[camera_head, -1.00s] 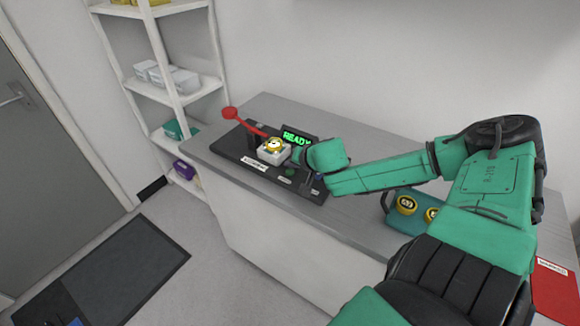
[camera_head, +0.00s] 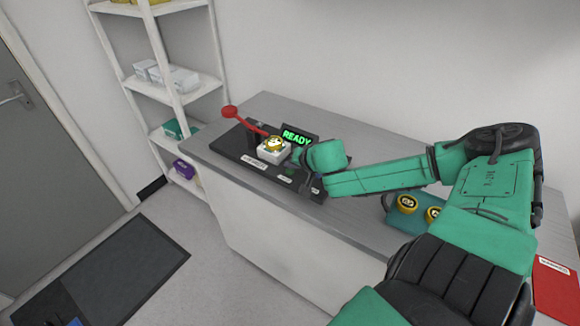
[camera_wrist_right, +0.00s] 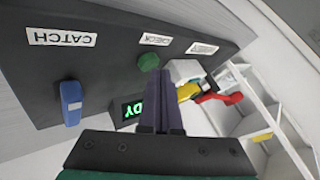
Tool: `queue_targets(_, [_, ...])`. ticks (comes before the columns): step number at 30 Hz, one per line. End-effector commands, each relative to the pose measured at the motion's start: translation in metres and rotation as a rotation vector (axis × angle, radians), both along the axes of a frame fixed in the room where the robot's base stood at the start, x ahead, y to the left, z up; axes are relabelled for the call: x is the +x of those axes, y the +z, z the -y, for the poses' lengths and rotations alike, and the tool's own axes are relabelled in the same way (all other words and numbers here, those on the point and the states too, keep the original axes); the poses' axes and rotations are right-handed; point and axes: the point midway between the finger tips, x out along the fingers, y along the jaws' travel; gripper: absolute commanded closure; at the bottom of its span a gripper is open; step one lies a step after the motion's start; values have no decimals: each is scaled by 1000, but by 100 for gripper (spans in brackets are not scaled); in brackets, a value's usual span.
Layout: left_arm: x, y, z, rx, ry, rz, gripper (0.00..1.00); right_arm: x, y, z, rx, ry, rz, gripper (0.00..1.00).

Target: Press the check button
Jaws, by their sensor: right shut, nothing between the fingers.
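The check button is a round green cap (camera_wrist_right: 148,61) on the black instrument base, beside its small white label (camera_wrist_right: 155,39), in the right wrist view. My right gripper (camera_wrist_right: 159,74) is shut and empty, its fingertips right by the green cap. I cannot tell whether they touch it. In the head view my right gripper (camera_head: 294,160) reaches over the front of the instrument and hides the button. A small display (camera_head: 297,137) reads READY in green. My left gripper is not in view.
A gold-topped disc (camera_head: 276,144) sits on a white block (camera_head: 268,155), beside a raised red lever (camera_head: 230,112). A blue catch (camera_wrist_right: 71,103) stands on the base. A teal tray (camera_head: 396,217) with yellow-black discs lies on the grey counter. A shelf (camera_head: 190,91) stands left.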

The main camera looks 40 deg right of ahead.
Motion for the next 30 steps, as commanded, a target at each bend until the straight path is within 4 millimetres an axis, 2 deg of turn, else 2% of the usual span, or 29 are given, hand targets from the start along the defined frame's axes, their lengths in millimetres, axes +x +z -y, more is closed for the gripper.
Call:
queue_targets(21, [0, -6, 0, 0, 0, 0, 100, 0, -9, 0, 2, -1, -1, 100])
queue_targets(30, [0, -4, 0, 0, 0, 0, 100, 0, -8, 0, 2, -1, -2, 100])
